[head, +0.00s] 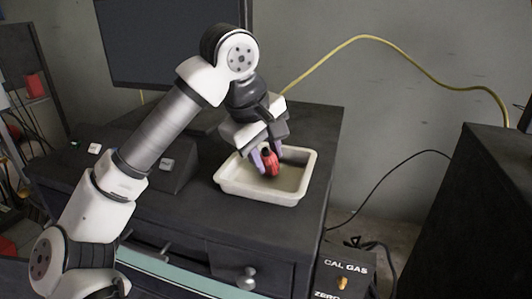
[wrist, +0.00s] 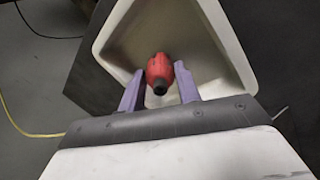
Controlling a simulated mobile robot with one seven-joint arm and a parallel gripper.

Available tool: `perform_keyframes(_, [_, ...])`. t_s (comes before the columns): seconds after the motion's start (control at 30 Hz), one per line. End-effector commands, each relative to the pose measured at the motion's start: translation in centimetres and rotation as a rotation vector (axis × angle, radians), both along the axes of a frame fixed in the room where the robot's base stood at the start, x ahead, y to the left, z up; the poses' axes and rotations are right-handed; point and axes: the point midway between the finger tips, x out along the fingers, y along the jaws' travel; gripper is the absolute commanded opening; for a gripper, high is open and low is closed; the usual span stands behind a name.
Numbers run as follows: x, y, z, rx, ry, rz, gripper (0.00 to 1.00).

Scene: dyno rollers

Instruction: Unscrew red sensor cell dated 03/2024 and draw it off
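A red sensor cell (wrist: 160,68) with a black end sits between the two purple fingers of my gripper (wrist: 159,72) in the wrist view. The fingertips close in on both its sides and appear to touch it. In the head view the red cell (head: 271,164) is between the fingers of my gripper (head: 265,160), over the pale tray (head: 258,195). No date on the cell can be read. The cell's black end faces the wrist camera. I cannot tell whether its far end touches the tray floor.
The tray rim also shows in the wrist view (wrist: 110,35). It stands on a dark cabinet (head: 325,150). A sloped dark box (head: 165,175) is to the left and a monitor (head: 165,40) behind. A yellow hose (head: 400,50) runs along the wall. A CAL GAS panel (head: 345,275) is lower right.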

Motion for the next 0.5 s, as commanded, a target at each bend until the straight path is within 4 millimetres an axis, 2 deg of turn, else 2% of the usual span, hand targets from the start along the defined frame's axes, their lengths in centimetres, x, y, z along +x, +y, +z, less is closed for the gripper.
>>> perform_keyframes(0.03, [0.00,0.00,0.01,0.000,0.000,0.000,0.40])
perform_keyframes(0.17, [0.00,0.00,0.01,0.000,0.000,0.000,0.55])
perform_keyframes(0.5, [-0.07,0.11,0.33,0.000,0.000,0.001,0.55])
